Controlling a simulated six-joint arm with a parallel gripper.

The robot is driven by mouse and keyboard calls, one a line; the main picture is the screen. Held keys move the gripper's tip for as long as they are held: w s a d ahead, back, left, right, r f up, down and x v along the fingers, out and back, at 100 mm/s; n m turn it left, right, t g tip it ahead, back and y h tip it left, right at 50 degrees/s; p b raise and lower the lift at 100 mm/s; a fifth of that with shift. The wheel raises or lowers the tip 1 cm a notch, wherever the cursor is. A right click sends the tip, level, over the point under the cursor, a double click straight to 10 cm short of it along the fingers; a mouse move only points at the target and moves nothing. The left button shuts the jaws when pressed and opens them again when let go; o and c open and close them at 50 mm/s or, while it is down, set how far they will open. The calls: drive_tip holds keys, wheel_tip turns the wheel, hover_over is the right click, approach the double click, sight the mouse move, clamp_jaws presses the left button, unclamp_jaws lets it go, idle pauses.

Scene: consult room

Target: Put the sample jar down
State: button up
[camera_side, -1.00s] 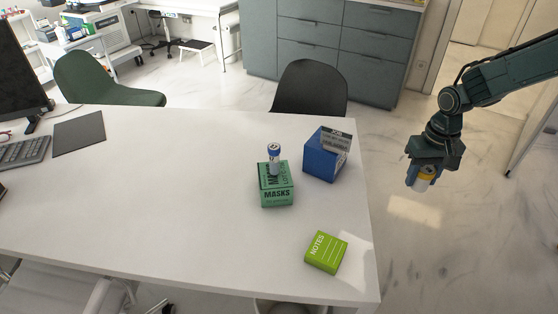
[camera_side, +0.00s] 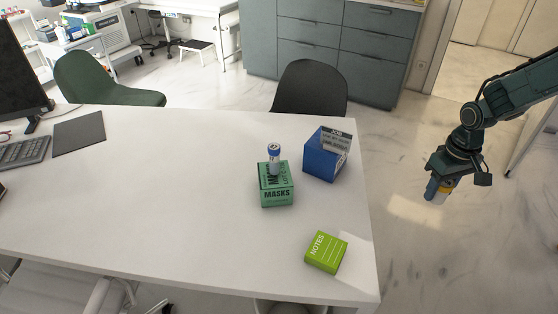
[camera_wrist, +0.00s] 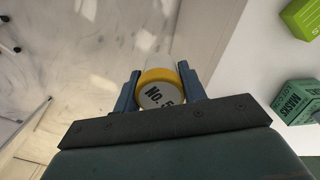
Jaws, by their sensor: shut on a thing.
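The sample jar (camera_wrist: 157,92) has a yellow rim and a pale lid printed "No." with a partly hidden figure. My gripper (camera_wrist: 165,88) is shut on it, with one blue finger on each side. In the side view my gripper (camera_side: 438,188) holds the jar (camera_side: 440,196) in the air beyond the right edge of the white table (camera_side: 150,200). Most of the jar is hidden by the fingers there. Bare floor shows behind and below it.
A green masks box (camera_side: 277,194) with a small vial (camera_side: 274,155) on top stands on the table. A blue box (camera_side: 322,160) with a card stands beside it. A lime notes block (camera_side: 326,252) lies near the front right corner. The table's middle is clear.

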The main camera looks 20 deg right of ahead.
drive_tip(key=shift+w+a, duration=0.1)
drive_tip(key=shift+w+a+r+m, duration=0.2)
drive_tip(key=shift+w+a+m, duration=0.1)
drive_tip(key=shift+w+a, duration=0.1)
drive_tip(key=w+a+r+m, duration=0.4)
drive_tip(key=w+a+m, duration=0.2)
drive_tip(key=w+a, duration=0.15)
wheel_tip(320, 180, up, 6)
drive_tip(key=m, duration=0.6)
hover_over(340, 209)
drive_tip(key=shift+f, duration=0.15)
wheel_tip(340, 209, down, 20)
drive_tip(key=shift+w+r, duration=0.1)
drive_tip(key=shift+r, duration=0.15)
drive_tip(key=shift+f, duration=0.15)
idle(0.3)
drive_tip(key=o, duration=1)
